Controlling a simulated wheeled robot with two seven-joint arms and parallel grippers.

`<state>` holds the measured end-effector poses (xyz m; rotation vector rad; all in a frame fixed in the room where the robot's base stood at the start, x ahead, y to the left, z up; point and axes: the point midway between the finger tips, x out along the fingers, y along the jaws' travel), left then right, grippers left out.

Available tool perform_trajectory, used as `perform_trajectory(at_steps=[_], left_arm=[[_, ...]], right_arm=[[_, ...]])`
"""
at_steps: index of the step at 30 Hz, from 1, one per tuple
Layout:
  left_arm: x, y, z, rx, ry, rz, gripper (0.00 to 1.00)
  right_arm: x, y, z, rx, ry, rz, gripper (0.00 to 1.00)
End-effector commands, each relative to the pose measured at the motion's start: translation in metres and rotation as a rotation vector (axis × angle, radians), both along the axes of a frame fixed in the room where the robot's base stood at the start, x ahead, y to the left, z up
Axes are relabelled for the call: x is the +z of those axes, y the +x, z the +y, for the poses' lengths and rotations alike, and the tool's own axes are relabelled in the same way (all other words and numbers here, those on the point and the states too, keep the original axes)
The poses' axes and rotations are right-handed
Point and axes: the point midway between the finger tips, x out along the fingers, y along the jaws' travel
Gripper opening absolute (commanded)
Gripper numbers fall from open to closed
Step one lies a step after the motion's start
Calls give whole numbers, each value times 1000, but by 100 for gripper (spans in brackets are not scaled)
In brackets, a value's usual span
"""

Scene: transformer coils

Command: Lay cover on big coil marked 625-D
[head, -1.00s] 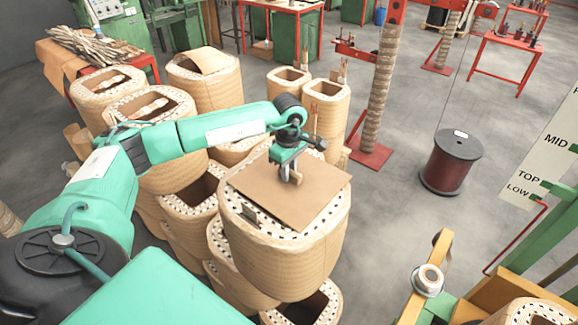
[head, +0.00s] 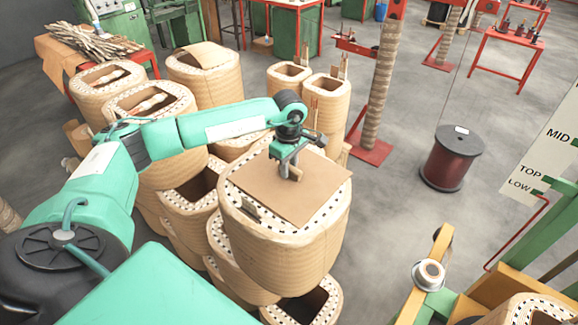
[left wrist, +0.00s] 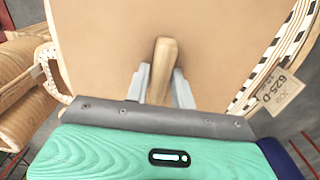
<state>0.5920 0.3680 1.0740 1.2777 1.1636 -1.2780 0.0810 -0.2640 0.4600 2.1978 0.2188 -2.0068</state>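The cover (head: 265,190) is a flat brown board with a wooden handle (left wrist: 163,62). It lies over the top of the big coil (head: 290,258), turned at an angle to it, and hides most of the opening. Part of the coil's dotted rim shows around it. A paper tag (left wrist: 281,91) reading 625-D hangs at the coil's side in the left wrist view. My left gripper (head: 290,168) points down at the middle of the cover. In the left wrist view its fingers (left wrist: 160,85) close on both sides of the handle. My right gripper is not in view.
Other coils (head: 205,85) crowd the left side and stand below the big coil. A dark red spool (head: 450,160) stands on open floor to the right. Green and yellow frame parts (head: 430,295) fill the lower right.

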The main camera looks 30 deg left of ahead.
Motion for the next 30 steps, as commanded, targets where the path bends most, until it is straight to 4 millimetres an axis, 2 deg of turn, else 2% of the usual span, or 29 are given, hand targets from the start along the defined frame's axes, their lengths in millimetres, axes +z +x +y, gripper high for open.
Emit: perform_trajectory(at_steps=[1, 3, 14, 17, 20, 30], left_arm=[[1, 0, 0, 0, 0, -1, 36], [1, 0, 0, 0, 0, 0, 45], [4, 0, 0, 0, 0, -1, 45], [16, 1, 0, 0, 0, -4, 45], [36, 1, 0, 0, -1, -6, 45], [111, 1, 0, -1, 0, -5, 45]], right_arm=[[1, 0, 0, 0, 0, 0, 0], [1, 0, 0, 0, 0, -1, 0], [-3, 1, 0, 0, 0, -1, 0], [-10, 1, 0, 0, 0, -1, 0], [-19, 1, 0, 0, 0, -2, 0], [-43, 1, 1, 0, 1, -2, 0]])
